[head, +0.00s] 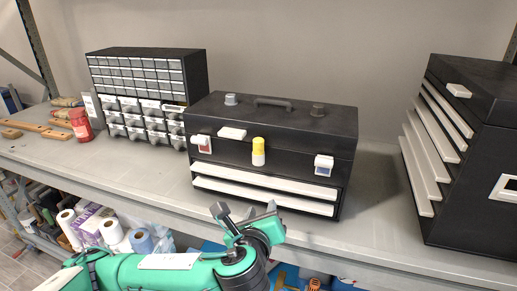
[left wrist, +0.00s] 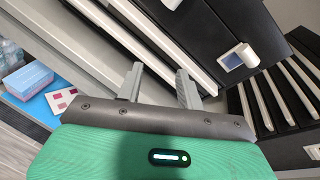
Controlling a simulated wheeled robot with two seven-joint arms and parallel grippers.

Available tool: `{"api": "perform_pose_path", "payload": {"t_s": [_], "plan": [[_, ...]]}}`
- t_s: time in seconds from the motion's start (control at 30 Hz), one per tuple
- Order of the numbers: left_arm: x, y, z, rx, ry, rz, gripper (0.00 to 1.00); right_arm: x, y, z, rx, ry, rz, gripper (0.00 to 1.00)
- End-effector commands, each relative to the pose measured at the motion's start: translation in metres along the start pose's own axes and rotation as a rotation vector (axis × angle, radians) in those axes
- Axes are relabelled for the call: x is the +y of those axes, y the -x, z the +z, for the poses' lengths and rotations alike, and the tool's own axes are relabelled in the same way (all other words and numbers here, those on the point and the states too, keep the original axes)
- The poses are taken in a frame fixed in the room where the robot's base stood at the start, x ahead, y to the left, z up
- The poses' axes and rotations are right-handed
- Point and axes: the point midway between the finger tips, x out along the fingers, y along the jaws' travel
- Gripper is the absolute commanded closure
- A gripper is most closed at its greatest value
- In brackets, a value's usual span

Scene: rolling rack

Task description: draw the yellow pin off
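The yellow pin (head: 258,145) stands upright at the middle of the black toolbox's front (head: 285,147), with a yellow top and a white lower part. I cannot make it out in the left wrist view. My left gripper (head: 245,211) is below and in front of the toolbox, apart from the pin. In the left wrist view its two fingers (left wrist: 159,85) are spread with nothing between them, so it is open and empty. My right gripper is in neither view.
White latches with red (head: 201,143) and blue (head: 324,165) flank the pin. White drawer fronts (head: 262,190) lie below. A small-drawer cabinet (head: 193,75) stands left and a black chest (head: 470,190) right. The shelf (head: 375,215) is clear between toolbox and chest.

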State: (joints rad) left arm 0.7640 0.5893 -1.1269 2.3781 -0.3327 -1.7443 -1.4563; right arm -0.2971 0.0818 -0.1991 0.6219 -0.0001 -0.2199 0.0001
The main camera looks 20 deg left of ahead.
Motion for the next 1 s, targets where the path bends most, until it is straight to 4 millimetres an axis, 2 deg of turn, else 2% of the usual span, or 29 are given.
{"api": "perform_pose_path", "payload": {"t_s": [0.03,0.2,0.47,0.57,0.8,1.0], "plan": [[-0.004,0.002,0.016,-0.051,-0.083,-0.013,0.63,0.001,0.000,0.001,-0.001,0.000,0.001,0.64],[-0.009,0.007,0.051,-0.175,-0.323,-0.016,0.63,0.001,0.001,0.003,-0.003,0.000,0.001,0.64],[-0.010,0.008,0.075,-0.254,-0.474,0.001,0.63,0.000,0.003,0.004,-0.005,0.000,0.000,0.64],[-0.011,-0.005,0.080,-0.257,-0.482,0.004,0.63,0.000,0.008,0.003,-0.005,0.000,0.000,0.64],[-0.015,-0.051,0.092,-0.254,-0.480,0.004,0.63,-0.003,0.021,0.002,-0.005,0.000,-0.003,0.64],[-0.016,-0.070,0.095,-0.254,-0.478,0.001,0.63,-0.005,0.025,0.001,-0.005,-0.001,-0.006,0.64]]}}
